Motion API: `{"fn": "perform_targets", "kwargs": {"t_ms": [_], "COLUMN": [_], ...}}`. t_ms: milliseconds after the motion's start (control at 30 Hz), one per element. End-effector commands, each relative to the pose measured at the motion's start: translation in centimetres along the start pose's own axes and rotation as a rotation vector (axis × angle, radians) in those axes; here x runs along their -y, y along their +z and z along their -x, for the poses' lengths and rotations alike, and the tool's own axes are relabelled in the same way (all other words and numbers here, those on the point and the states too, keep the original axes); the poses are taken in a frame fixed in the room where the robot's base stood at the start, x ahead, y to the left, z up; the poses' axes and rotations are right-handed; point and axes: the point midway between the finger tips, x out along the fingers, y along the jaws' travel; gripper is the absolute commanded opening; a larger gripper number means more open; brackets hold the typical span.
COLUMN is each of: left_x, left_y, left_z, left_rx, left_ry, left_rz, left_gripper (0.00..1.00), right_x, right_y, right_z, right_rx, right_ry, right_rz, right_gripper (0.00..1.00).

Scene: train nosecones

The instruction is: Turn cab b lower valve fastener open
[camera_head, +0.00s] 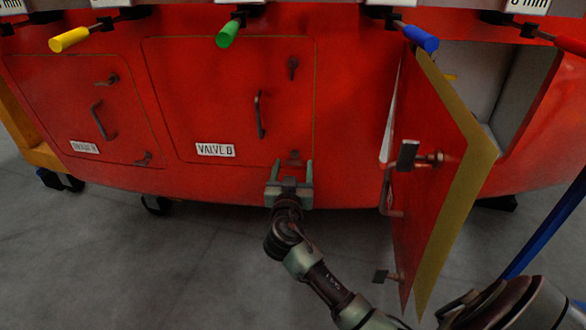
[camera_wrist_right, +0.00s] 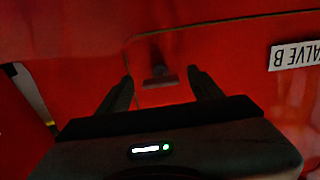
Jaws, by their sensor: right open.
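The closed red panel (camera_head: 225,100) carries a "VALVE B" label (camera_head: 215,150), which also shows upside down in the right wrist view (camera_wrist_right: 295,55). Its lower fastener (camera_head: 294,155) is a small dark handle at the panel's lower right corner. In the right wrist view the fastener (camera_wrist_right: 160,78) shows a short crossbar lying roughly level in the picture. The upper fastener (camera_head: 293,66) is at the upper right corner. My right gripper (camera_head: 294,168) is open, pointing at the panel, with a finger on either side of the lower fastener. Contact cannot be told. My left gripper is out of view.
A red door with a yellow edge (camera_head: 462,190) stands swung open to the right of my right gripper. A closed panel (camera_head: 80,110) is at the left. Yellow (camera_head: 70,39), green (camera_head: 228,34) and blue (camera_head: 422,38) handles stick out above. Grey floor (camera_head: 120,260) lies below.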

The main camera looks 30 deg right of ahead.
Motion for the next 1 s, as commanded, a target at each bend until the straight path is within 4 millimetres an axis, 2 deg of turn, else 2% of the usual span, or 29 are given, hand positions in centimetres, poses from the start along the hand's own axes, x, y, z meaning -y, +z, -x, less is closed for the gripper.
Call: {"fn": "perform_targets", "kwargs": {"t_ms": [33, 200, 233, 667, 1000], "left_x": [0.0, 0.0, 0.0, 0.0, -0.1], "left_y": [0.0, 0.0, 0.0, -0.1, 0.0], "left_z": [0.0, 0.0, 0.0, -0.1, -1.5], "left_rx": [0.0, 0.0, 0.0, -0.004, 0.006], "left_ry": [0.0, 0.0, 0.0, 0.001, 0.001], "left_rz": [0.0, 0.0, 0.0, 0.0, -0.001], "left_gripper": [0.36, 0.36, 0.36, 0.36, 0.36], "right_x": [0.0, 0.0, 0.0, -0.1, -0.2], "right_y": [0.0, 0.0, 0.0, 0.1, -0.1], "right_z": [0.0, 0.0, 0.0, 0.0, 0.0], "right_rx": [0.0, 0.0, 0.0, 0.002, 0.002], "right_ry": [0.0, 0.0, 0.0, 0.001, 0.001], "right_rz": [0.0, 0.0, 0.001, 0.094, 0.375], "right_gripper": [0.57, 0.1, 0.03, 0.03, 0.03]}}
